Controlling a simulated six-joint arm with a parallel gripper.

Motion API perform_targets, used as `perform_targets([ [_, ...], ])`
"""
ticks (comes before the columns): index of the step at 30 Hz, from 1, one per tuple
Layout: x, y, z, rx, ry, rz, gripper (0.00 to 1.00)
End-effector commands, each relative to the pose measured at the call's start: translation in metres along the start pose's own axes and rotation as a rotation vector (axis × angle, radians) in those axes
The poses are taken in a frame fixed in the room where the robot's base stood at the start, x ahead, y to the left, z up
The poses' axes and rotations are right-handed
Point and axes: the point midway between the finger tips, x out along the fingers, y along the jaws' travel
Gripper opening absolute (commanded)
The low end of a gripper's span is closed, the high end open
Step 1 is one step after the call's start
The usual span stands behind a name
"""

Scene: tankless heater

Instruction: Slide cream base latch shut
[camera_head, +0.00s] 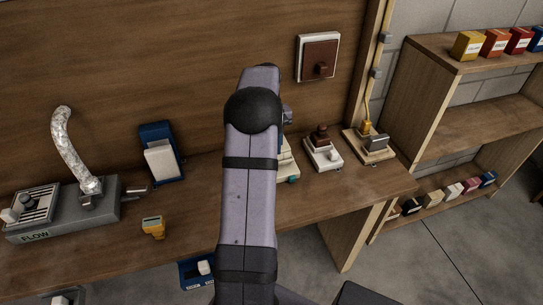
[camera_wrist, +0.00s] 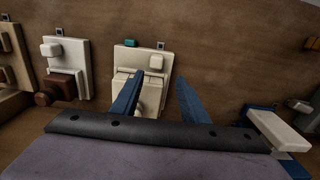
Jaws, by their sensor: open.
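The cream base (camera_wrist: 128,56) lies on the bench in the upper middle of the wrist view. My gripper (camera_wrist: 160,78) is open and empty, with two blue fingers pointing towards the base. In the picture, the left finger overlaps the base and the right finger is just right of it; I cannot tell if either touches. In the head view only a strip of the cream base (camera_head: 286,163) shows past my arm, which hides my fingers.
A white base with a brown knob (camera_head: 321,139) and a wooden base with a yellow plug (camera_head: 367,128) stand to the right.

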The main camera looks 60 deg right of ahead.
Motion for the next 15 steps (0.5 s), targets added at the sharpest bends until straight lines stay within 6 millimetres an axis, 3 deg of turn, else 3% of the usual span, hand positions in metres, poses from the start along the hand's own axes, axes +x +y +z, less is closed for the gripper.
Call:
perform_targets([
  [4,0.000,0.012,0.007,0.008,-0.013,-0.006,0.41],
  [10,0.005,0.010,0.006,0.007,-0.014,-0.006,0.41],
  [15,0.022,0.009,0.007,0.007,-0.015,-0.007,0.41],
])
